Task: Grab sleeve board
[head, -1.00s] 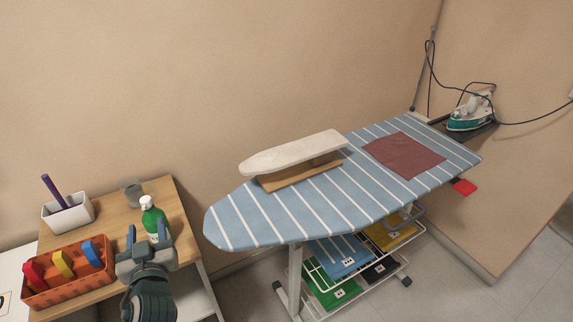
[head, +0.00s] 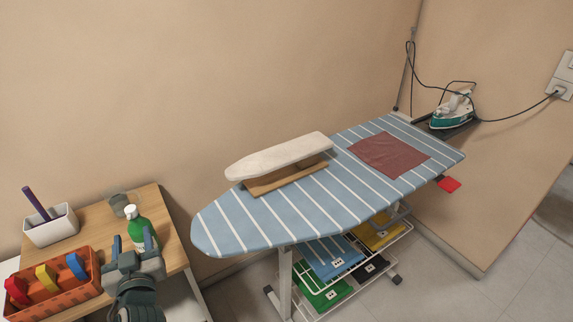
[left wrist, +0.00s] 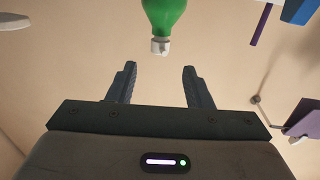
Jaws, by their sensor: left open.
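The sleeve board (head: 278,156) has a long cream padded top on a flat wooden base (head: 288,178). It stands upright on the left half of the blue striped ironing board (head: 245,227). My left gripper (head: 132,243) is at the lower left, in front of the side table and left of the ironing board, apart from the sleeve board. In the left wrist view its two fingers (left wrist: 157,85) are spread with nothing between them. My right gripper is not in view.
A green bottle (head: 135,226) stands close to my left gripper and shows in the left wrist view (left wrist: 164,14). An orange caddy (head: 60,302) and white pot (head: 52,229) are at left. A red cloth (head: 390,155) lies right of the sleeve board. An iron (head: 452,110) stands at the far end.

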